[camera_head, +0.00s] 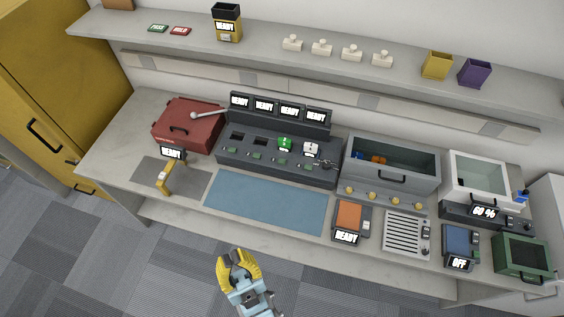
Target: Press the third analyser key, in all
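No label in view says "analyser". A dark console (270,165) at the back middle of the bench has a row of READY screens (266,106), with bays and small greenish parts that may be keys along its front. The third such part from the left (281,161) is small, and I cannot tell if it is pressed. A green handset (285,144) and a white handset (310,149) sit in the two right bays; the two left bays look empty. My gripper (238,259), with yellow fingers, is open and empty in front of the bench, well away from the console.
A red case (187,125) stands left of the console, and a grey tub (390,180) with brass knobs stands right. A yellow stand (165,180) is at front left. A bare blue mat (265,204) lies before the console. The shelf (270,55) overhangs behind.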

